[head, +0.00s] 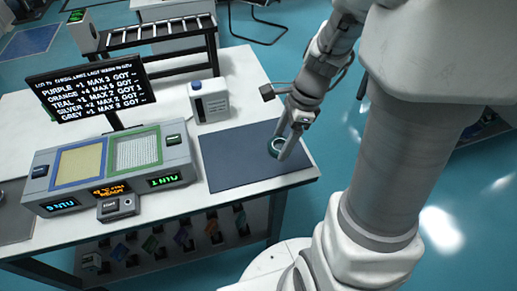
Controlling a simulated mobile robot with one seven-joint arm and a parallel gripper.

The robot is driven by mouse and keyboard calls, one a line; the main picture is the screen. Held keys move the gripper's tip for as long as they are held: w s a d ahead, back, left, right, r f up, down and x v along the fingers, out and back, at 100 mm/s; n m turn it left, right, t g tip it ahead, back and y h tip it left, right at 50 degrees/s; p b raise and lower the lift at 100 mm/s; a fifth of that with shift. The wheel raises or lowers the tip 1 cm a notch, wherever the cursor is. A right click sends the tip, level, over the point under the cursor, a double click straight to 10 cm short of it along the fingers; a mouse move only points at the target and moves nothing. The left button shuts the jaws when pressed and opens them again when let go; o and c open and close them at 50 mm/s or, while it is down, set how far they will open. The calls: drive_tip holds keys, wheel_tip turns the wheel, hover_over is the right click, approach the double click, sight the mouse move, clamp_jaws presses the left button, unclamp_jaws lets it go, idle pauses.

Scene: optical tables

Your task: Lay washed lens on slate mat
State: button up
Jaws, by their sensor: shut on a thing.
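The slate mat (236,163) lies flat on the right part of the white table, dark blue-grey and bare. My gripper (279,149) is over the right part of the mat, pointing down. It is shut on the lens (276,146), a small round piece with a teal rim between the fingertips. The lens is partly hidden by the fingers. I cannot tell whether the lens touches the mat or is held just above it.
A grey machine (113,167) with blue-framed and green-framed panels stands left of the mat. Behind are a white bottle-like box (209,101), a black sign screen (91,88) and a black rack (160,46). The table's front edge (262,188) runs just below the mat.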

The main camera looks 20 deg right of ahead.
drive_tip(key=shift+d+f, duration=0.15)
drive_tip(key=shift+d, duration=0.05)
drive_tip(key=b, duration=0.1)
hover_over(251, 150)
drive_tip(key=f, duration=0.4)
drive_tip(key=d+f, duration=0.1)
drive_tip(key=f, duration=0.2)
drive_tip(key=shift+s, duration=0.1)
drive_tip(key=shift+f+b, duration=0.5)
drive_tip(key=shift+f, duration=1.45)
drive_tip(key=shift+f, duration=0.1)
drive_tip(key=o, duration=1.5)
